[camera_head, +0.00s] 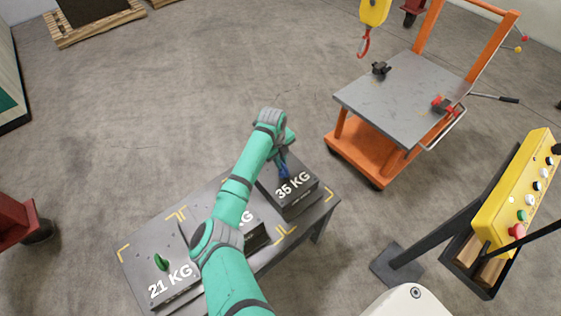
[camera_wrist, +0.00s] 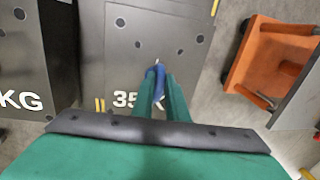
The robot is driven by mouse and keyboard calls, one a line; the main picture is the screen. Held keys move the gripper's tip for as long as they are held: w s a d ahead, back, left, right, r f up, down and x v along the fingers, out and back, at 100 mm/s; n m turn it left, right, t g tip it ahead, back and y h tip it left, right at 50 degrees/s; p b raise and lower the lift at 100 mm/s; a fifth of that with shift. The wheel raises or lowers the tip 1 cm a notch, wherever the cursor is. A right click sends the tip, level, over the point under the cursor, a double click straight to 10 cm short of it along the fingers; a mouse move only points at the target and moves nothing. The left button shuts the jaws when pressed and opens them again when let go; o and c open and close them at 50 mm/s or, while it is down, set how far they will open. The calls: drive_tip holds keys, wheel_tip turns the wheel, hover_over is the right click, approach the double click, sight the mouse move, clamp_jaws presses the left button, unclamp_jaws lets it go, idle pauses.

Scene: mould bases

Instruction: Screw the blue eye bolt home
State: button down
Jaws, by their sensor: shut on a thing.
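The blue eye bolt (camera_wrist: 158,82) shows between my gripper's (camera_wrist: 159,85) two green fingers in the wrist view. My gripper is shut on it, above the top face of the 35 KG mould base (camera_wrist: 120,45). In the head view, a bit of the blue eye bolt (camera_head: 283,167) shows below my wrist, at the 35 KG mould base (camera_head: 298,198). The eye bolt stands about upright over the block. Its lower end is hard to make out, so I cannot tell how deep its thread sits.
A 21 KG block (camera_head: 185,285) with a green eye bolt (camera_head: 160,262) and a middle block (camera_head: 250,238), partly behind my arm, share the grey table (camera_head: 135,250). An orange cart (camera_head: 362,158), a yellow hoist with a red hook (camera_head: 364,45) and a yellow control box (camera_head: 520,190) stand to the right.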

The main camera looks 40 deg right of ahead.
drive_tip(key=shift+d+r, duration=0.2)
drive_tip(key=c, duration=1.8)
unclamp_jaws()
drive_tip(key=shift+o, duration=0.2)
drive_tip(key=shift+a+f, duration=0.1)
wheel_tip(320, 180, up, 11)
drive_tip(key=a, duration=0.1)
drive_tip(key=shift+a+f, duration=0.15)
drive_tip(key=shift+a, duration=0.1)
